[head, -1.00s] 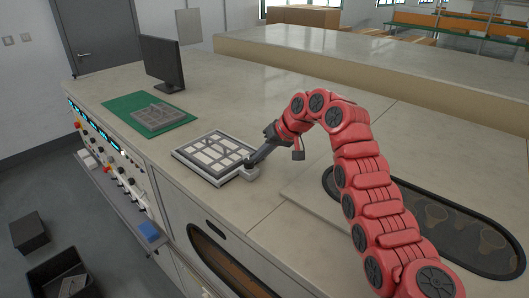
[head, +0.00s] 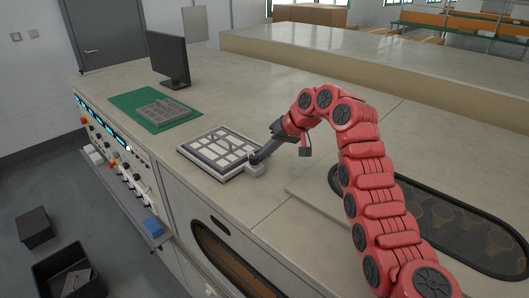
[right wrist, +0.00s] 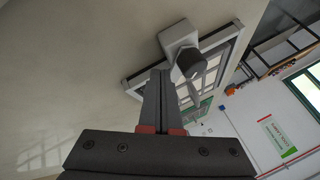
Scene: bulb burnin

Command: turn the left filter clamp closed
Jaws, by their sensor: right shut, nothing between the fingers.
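A flat grey filter frame (head: 187,149) with a light grid lies on the counter. A clamp with a pale block (head: 256,170) sits at its near right corner; the block also shows in the right wrist view (right wrist: 176,36). There, a dark round knob (right wrist: 191,62) with a narrow lever (right wrist: 192,94) is on the block. My right gripper (head: 256,158) is shut and empty at the clamp. In the right wrist view its fingertips (right wrist: 161,76) are just left of the lever; I cannot tell whether they touch. My left gripper is not in view.
A green mat (head: 128,103) with a grey gridded part (head: 163,111) lies farther back, near a dark monitor (head: 168,60). A control panel with knobs (head: 112,150) runs along the counter's left front. A dark-rimmed oval recess (head: 440,215) is at right. The counter behind the gripper is clear.

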